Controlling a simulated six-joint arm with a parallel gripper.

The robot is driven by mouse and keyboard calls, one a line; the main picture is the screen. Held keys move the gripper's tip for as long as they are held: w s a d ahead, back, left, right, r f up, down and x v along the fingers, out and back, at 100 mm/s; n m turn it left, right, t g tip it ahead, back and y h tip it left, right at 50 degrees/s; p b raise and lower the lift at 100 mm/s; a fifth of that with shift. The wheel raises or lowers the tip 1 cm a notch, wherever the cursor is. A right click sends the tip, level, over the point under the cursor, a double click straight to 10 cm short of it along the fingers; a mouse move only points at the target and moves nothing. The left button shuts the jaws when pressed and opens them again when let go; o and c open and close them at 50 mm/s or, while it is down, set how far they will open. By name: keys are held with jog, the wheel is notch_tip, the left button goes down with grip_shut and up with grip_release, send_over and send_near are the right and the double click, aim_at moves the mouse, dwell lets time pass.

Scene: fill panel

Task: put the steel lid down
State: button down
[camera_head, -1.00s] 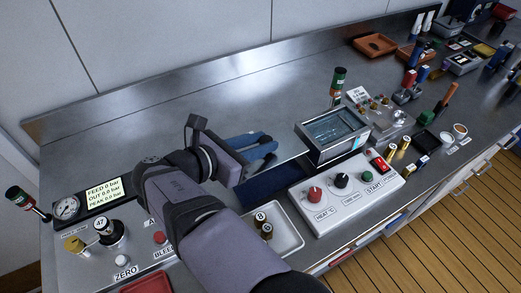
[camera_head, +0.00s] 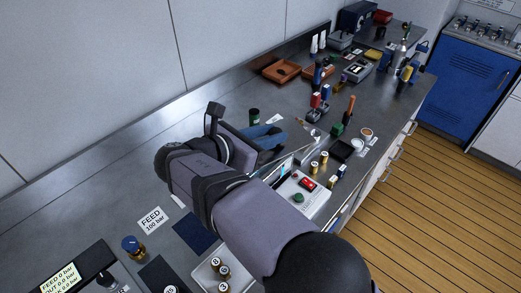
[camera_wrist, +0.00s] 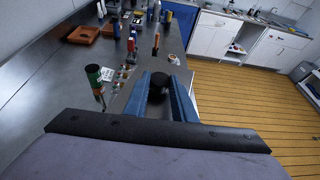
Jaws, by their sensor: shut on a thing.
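My gripper (camera_head: 268,138) reaches out over the bench with its blue fingers. In the wrist view the fingers (camera_wrist: 158,84) are closed on the black knob (camera_wrist: 157,82) of the steel lid. A grey plate, apparently the lid (camera_wrist: 135,98), shows beside and under the fingers. In the head view a thin grey edge, apparently the lid (camera_head: 287,154), shows below the fingertips. Most of the lid is hidden by my gripper and arm, and I cannot tell whether it touches anything below.
A white control box (camera_head: 318,200) with a red switch lies right beside my arm, partly hidden. A green-capped cylinder (camera_head: 254,117) stands behind the fingers. Bare bench lies along the back wall.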

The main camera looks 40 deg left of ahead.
aim_at(277, 130)
jog(key=shift+w+r+n+y+p, duration=0.15)
jog(key=shift+w+r+y+p, duration=0.1)
jog(key=shift+w+r, duration=0.3)
jog(key=shift+w+r+n+y+p, duration=0.2)
jog(key=shift+w+r, duration=0.1)
jog(key=shift+w, duration=0.4)
jog(key=a, duration=0.1)
jog(key=a+f+n+y, duration=0.1)
jog(key=a, duration=0.1)
jog(key=a+n+y, duration=0.1)
jog(key=shift+s+a+f+n+y, duration=0.2)
jog(key=shift+s+f+n+y, duration=0.05)
jog(key=shift+s, duration=0.15)
jog(key=shift+s+a+f+n+g+y, duration=0.2)
jog(key=shift+a+n+g+y, duration=0.1)
jog(key=shift+a, duration=0.25)
notch_tip(277, 130, down, 10)
jog(key=p, duration=0.2)
jog(key=shift+f, duration=0.35)
jog(key=shift+f+b, duration=0.2)
jog(key=shift+b, duration=0.15)
